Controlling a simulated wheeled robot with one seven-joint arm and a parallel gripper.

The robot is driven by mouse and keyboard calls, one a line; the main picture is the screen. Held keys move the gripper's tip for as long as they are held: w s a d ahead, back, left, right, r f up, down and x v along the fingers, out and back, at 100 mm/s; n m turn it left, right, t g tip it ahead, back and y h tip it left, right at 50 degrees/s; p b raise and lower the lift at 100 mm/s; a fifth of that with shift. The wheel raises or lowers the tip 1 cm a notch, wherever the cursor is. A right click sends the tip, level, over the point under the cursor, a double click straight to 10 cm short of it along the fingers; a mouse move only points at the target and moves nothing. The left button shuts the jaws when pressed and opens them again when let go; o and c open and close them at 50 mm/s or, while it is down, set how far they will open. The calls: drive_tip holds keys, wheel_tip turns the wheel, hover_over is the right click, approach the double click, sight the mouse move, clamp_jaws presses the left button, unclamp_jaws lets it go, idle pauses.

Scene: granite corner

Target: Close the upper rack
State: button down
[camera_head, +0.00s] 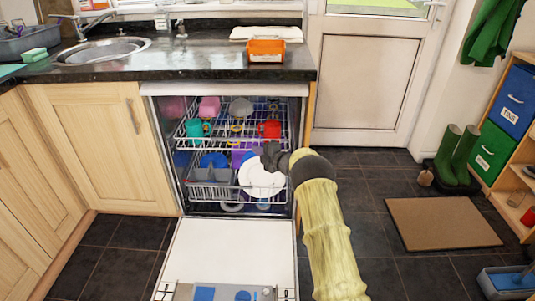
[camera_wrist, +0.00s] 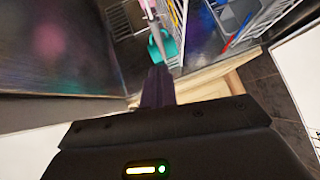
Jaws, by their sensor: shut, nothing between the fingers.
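The dishwasher stands open under the counter. Its upper rack (camera_head: 232,143) is a white wire rack, and its front edge reaches to about the opening; how far out it is pulled is hard to tell. It holds a teal mug (camera_head: 195,129), a red mug (camera_head: 271,128) and a pink item (camera_head: 209,107). My gripper (camera_head: 268,155) is at the right of the opening, just below the upper rack's front edge in the picture. Its fingers show shut and empty in the wrist view (camera_wrist: 157,85), with the teal mug (camera_wrist: 163,47) beyond them. Contact with the rack cannot be told.
The lower rack (camera_head: 240,195) holds a white plate (camera_head: 262,178) and a grey cutlery basket (camera_head: 210,178). The dishwasher door (camera_head: 232,250) lies folded down in front. An orange container (camera_head: 266,50) sits on the counter above.

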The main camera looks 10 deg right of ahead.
drive_tip(key=p+v, duration=0.1)
drive_tip(key=v, duration=0.4)
drive_tip(key=shift+s+d, duration=0.2)
drive_tip(key=shift+d, duration=0.1)
drive_tip(key=s+d+r+m+g+h, duration=0.2)
drive_tip(key=s+d+r+m+h, duration=0.4)
drive_tip(key=s+r+m+h, duration=0.5)
drive_tip(key=s+a+f+m+g+y, duration=0.1)
drive_tip(key=s+m+g, duration=0.4)
drive_tip(key=s, duration=1.2)
drive_tip(key=s+a+f+m+g, duration=0.1)
drive_tip(key=s+f+m+g, duration=0.15)
drive_tip(key=s+m, duration=1)
drive_tip(key=s+r+n+p, duration=0.2)
drive_tip(key=r+p, duration=1.7)
drive_tip(key=s+r+n+p, duration=0.2)
drive_tip(key=s+r+p, duration=0.1)
drive_tip(key=r+p, duration=1.6)
drive_tip(key=shift+a+n+g, duration=0.2)
drive_tip(key=shift+n+g, duration=0.15)
drive_tip(key=shift+g, duration=0.1)
